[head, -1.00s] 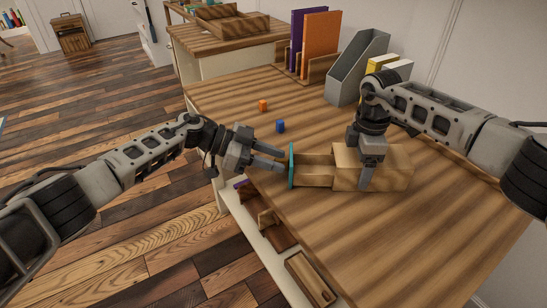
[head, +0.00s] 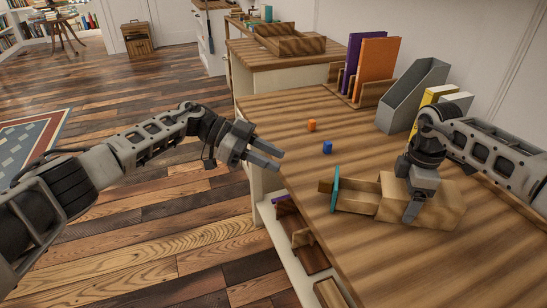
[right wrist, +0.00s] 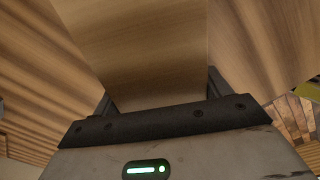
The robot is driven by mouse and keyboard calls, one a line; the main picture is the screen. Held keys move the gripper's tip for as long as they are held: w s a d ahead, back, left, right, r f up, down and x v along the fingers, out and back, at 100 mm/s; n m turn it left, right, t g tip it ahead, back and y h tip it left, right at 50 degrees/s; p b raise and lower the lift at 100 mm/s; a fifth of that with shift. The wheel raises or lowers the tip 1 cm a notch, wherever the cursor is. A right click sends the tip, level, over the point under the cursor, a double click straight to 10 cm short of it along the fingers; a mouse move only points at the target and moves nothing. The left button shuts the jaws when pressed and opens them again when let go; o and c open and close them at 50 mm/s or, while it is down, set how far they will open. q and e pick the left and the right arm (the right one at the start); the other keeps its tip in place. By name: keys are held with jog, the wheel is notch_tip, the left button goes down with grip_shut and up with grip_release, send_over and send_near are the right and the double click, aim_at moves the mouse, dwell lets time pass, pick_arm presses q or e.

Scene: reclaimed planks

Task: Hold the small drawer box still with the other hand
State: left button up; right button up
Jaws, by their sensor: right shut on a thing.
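The small wooden drawer box (head: 448,203) lies on the plank table top. Its drawer (head: 358,195) is pulled out to the left, with a teal front (head: 336,189) and a wooden handle (head: 324,187). My right gripper (head: 411,212) points down over the box and is shut on its body. In the right wrist view, the box (right wrist: 150,45) fills the space between the fingers. My left gripper (head: 279,160) is open and empty, left of the handle and apart from it, near the table's left edge.
An orange cube (head: 312,125) and a blue cube (head: 327,147) sit on the table (head: 290,115) behind the drawer. A grey file holder (head: 412,95) and upright purple and orange books (head: 377,66) stand at the back. An open shelf (head: 285,255) lies below the left edge.

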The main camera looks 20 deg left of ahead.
jog(key=o, duration=1.2)
notch_tip(320, 180, up, 7)
jog(key=p, duration=0.6)
jog(key=shift+r, duration=0.15)
